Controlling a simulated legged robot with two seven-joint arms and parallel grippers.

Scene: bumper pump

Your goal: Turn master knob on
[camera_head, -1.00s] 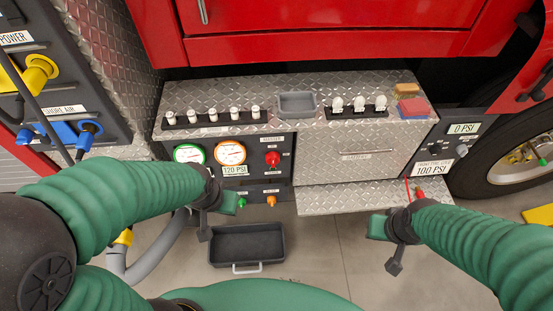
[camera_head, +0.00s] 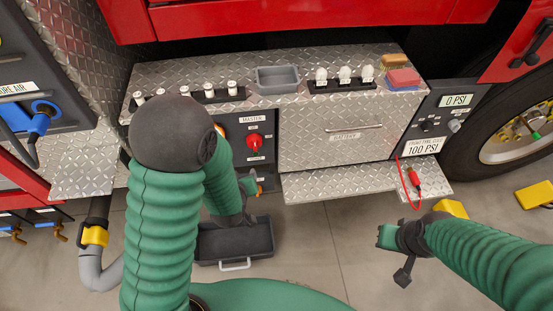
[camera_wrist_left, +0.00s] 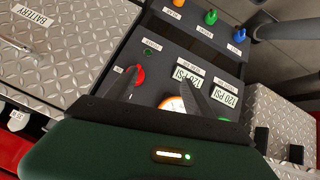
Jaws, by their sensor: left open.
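The red master knob (camera_head: 255,141) sits on the dark control panel under a "MASTER" label (camera_head: 252,119). In the left wrist view the red knob (camera_wrist_left: 139,74) shows beside one dark finger, which partly overlaps it. My left gripper (camera_head: 247,187) is below the knob in the head view, apart from it there. In the left wrist view its two fingers are spread (camera_wrist_left: 165,95) and nothing is held between them. My right gripper (camera_head: 387,238) is low on the right, away from the panel, and its jaws are too small to judge.
My left arm hides the gauges in the head view. A dark tray (camera_head: 262,240) lies on the floor below the panel. A diamond-plate step (camera_head: 345,183) juts out to the right. A grey bin (camera_head: 278,80) and bulbs (camera_head: 344,74) stand on the ledge above.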

